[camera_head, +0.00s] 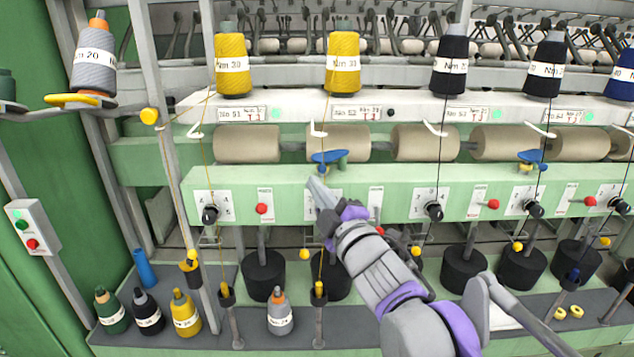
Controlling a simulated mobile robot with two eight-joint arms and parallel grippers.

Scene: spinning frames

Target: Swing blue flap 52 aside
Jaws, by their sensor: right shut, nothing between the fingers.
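The blue flap (328,157) of station 52 sits on the pale green rail, in front of the grey-brown rollers and below the label plate 52 (357,113). A small green part shows at its right side. My right gripper (317,184) is shut and empty, its tip just below the flap in the picture, over the rail's front face. I cannot tell whether the tip touches the rail; a small gap shows between it and the flap. My right arm comes up from the lower right and hides part of station 52's front. My left gripper is not in view.
Another blue flap (532,156) sits further right. Yellow bobbins (343,70) stand on the top shelf, with threads running down past the rollers. A black knob (210,214) and a red knob (262,208) stick out of the rail. Black cylinders (263,272) stand below.

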